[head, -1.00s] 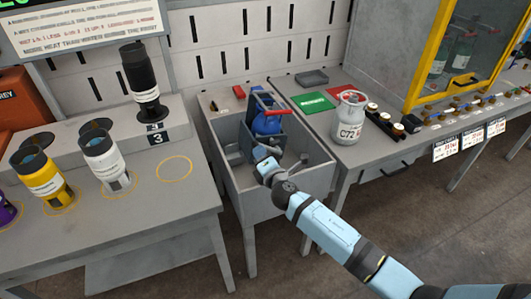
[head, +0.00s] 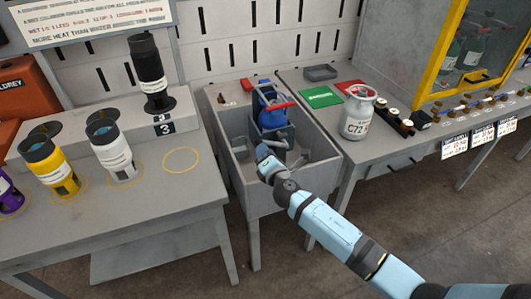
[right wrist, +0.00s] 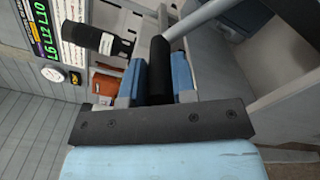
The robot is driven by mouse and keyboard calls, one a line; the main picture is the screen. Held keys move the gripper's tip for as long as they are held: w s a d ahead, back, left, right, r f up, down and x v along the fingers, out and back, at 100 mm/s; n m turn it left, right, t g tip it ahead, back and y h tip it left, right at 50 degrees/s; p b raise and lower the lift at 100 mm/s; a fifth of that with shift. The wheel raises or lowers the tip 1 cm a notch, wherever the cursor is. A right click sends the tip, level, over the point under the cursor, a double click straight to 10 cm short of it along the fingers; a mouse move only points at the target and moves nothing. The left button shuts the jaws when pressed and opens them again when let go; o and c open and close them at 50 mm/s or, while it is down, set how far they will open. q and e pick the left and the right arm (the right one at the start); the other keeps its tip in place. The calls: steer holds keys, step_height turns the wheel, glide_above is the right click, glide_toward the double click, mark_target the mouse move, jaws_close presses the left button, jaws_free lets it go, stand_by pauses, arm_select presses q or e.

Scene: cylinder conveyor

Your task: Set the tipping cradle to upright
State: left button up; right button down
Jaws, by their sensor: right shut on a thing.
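The tipping cradle (head: 258,101) is a dark blue-grey frame at the back of a grey basin (head: 245,182). It holds a blue cylinder (head: 278,118), and a red bar (head: 284,105) shows across it. The cylinder looks close to upright, but its exact tilt is hard to tell. My right gripper (head: 266,153) is over the basin's near left part, in front of the cradle. In the right wrist view its blue fingers (right wrist: 160,82) are shut on the black grip (right wrist: 159,68) of a grey lever (right wrist: 210,20). My left gripper is out of view.
A left bench holds a black cylinder (head: 149,75), a white one (head: 112,152) and a yellow one (head: 48,166). The basin walls surround my gripper.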

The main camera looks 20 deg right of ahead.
steer(key=shift+s+a+f, duration=0.1)
steer(key=shift+f, duration=0.05)
steer(key=c, duration=0.9)
jaws_free()
steer(key=shift+s, duration=0.4)
steer(key=shift+s+d, duration=0.2)
steer(key=shift+s, duration=1.95)
steer(key=shift+s+d, duration=0.15)
steer(key=shift+s, duration=2)
steer(key=shift+s+d, duration=0.2)
steer(key=shift+s, duration=1.95)
